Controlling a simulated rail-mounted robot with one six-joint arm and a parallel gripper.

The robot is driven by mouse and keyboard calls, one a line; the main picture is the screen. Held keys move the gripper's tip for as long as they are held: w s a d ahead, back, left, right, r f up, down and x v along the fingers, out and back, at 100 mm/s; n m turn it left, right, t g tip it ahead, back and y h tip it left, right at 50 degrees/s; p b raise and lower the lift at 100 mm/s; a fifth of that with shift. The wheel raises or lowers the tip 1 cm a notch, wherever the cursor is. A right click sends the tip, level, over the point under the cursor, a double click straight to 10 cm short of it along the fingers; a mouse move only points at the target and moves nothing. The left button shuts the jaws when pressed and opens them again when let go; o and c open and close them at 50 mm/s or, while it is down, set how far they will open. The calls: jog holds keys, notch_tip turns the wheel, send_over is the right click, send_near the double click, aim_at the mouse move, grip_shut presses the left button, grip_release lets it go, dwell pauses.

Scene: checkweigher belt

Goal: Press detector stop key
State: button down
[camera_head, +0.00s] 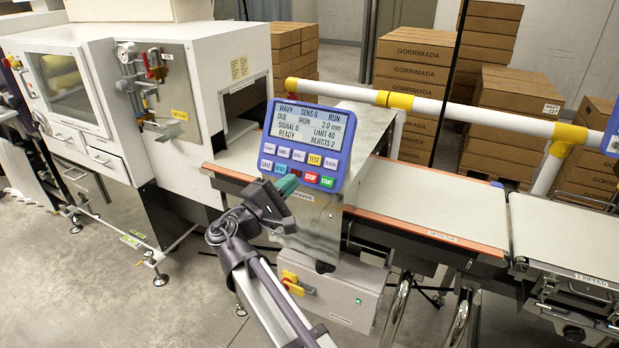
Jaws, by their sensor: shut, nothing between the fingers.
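The detector panel (309,143) is a blue, tilted unit with a lit display and two rows of keys. The red stop key (311,177) is in the lower row, with a green start key (327,182) to its right. My gripper (290,183) is shut and empty, with its teal fingertips at the panel's lower edge, just left of and slightly below the stop key. The fingertips overlap the lower row in the picture. I cannot tell whether they touch the panel.
A steel detector housing (318,222) stands behind and below the panel. A conveyor belt (430,205) runs to the right, under a white and yellow rail (455,108). A white machine (225,95) stands at left. Stacked cartons (412,58) fill the back.

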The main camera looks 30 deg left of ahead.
aim_at(311, 177)
jog(key=shift+w+f, duration=0.1)
jog(key=shift+w+a+f+b, duration=0.2)
jog(key=shift+w+f+b, duration=0.45)
jog(key=shift+w, duration=0.6)
jog(key=shift+w+a+f+b, duration=0.15)
jog(key=shift+w+f+b, duration=0.55)
jog(key=shift+w, duration=0.6)
jog(key=shift+w+a+f+b, duration=0.2)
jog(key=shift+w+f+b, duration=0.45)
jog(key=shift+w, duration=0.6)
jog(key=shift+w+f, duration=0.15)
jog(key=shift+w, duration=0.25)
jog(key=shift+w+a+f+b, duration=0.1)
jog(key=shift+w+f+b, duration=0.05)
jog(key=shift+w+b, duration=0.25)
jog(key=shift+s, duration=0.1)
jog(key=shift+s+r+p, duration=0.35)
jog(key=shift+s+p, duration=0.05)
jog(key=shift+s, duration=0.3)
